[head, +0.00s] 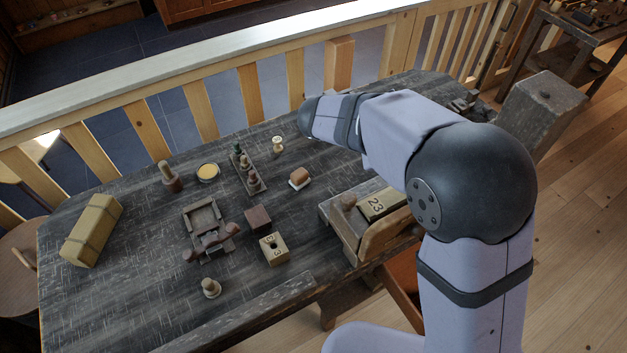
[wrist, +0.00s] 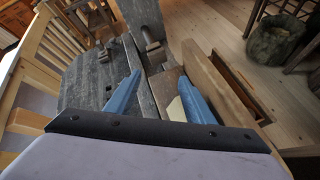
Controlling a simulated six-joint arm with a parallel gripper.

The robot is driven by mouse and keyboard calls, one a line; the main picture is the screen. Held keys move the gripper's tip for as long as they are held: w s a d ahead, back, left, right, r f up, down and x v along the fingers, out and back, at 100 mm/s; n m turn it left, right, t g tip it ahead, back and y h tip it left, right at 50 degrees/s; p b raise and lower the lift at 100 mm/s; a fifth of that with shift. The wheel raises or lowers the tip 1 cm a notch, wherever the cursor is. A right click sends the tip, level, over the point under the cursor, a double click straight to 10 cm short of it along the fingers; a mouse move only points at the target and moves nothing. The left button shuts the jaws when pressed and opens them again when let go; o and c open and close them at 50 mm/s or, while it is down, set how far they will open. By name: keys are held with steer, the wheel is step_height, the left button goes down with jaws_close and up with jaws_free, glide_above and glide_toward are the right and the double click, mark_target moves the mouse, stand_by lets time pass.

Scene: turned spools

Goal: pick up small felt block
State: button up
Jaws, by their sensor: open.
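A small block (head: 299,178) with a brown top and a pale base sits on the dark bench, right of its middle in the head view; it looks like the felt block, though I cannot be sure of its material. I cannot make it out in the wrist view. My gripper (wrist: 157,98) shows in the wrist view with its two blue fingers spread apart and nothing seen held between them. It is above the bench's right end, near a wooden vise part. In the head view my arm hides the fingers.
A wooden box (head: 345,222) with a block marked 23 (head: 384,203) stands right of the small block. A dark brown cube (head: 257,218), a numbered block (head: 273,249), a rack of spools (head: 248,172) and a pale spool (head: 277,145) stand nearby. A railing (head: 200,110) runs behind the bench.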

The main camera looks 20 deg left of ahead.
steer(key=a+f+n+t+y+b, duration=0.1)
steer(key=a+f+n+b, duration=0.3)
steer(key=a, duration=0.5)
steer(key=a+f+n+t+b, duration=0.1)
steer(key=a+f+t+b, duration=0.1)
steer(key=a+f, duration=0.55)
steer(key=n+t+y+b, duration=0.1)
steer(key=n+t+b, duration=0.1)
steer(key=n+b, duration=0.2)
glide_toward(299, 173)
steer(key=shift+w+f, duration=0.35)
steer(key=shift+f, duration=0.15)
steer(key=shift+p+x, duration=0.35)
steer(key=shift+x, duration=0.8)
steer(key=w+d, duration=0.1)
steer(key=w+d+p, duration=0.1)
steer(key=w, duration=0.1)
steer(key=shift+d+f, duration=0.3)
steer(key=shift+w+d+f, duration=0.25)
steer(key=shift+w+f, duration=0.05)
steer(key=shift+w, duration=0.25)
steer(key=c, duration=1.1)
